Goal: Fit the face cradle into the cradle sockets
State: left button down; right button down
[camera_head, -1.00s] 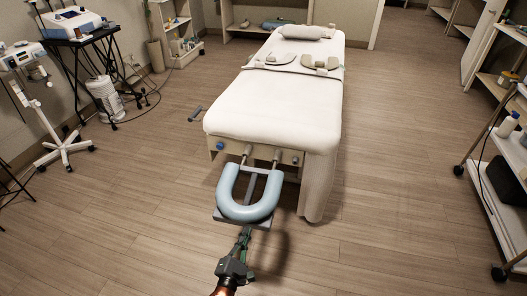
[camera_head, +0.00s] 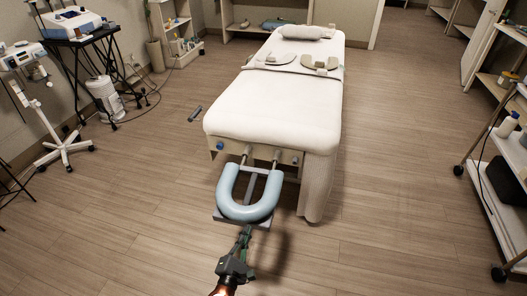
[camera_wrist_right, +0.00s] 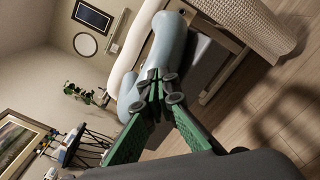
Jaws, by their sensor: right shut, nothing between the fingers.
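The face cradle (camera_head: 247,211) is a light-blue U-shaped cushion on a grey base, at the near end of the white massage table (camera_head: 270,105). Its two metal rods reach to the table's wooden end board (camera_head: 262,153), where the cradle sockets are. How deep the rods sit in them I cannot tell. My right gripper (camera_head: 246,230) is shut and empty at the near edge of the cradle's base; contact is unclear. In the right wrist view its green fingers (camera_wrist_right: 160,88) meet in front of the blue cushion (camera_wrist_right: 160,60). My left gripper is not in view.
A blue knob (camera_head: 220,146) is on the end board's left. A small dark tool (camera_head: 195,113) lies on the floor left of the table. A wheeled stand (camera_head: 66,145) is at left, a shelf cart (camera_head: 495,185) at right. Floor around the cradle is clear.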

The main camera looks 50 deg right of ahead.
jog(key=shift+x, duration=1.1)
dwell(0.6)
jog(key=shift+s, duration=0.1)
jog(key=shift+s+a+p, duration=0.2)
jog(key=shift+a+p, duration=0.15)
jog(key=shift+a, duration=0.1)
jog(key=p+v, duration=0.1)
jog(key=v, duration=0.3)
jog(key=shift+a, duration=0.1)
jog(key=v, duration=1.2)
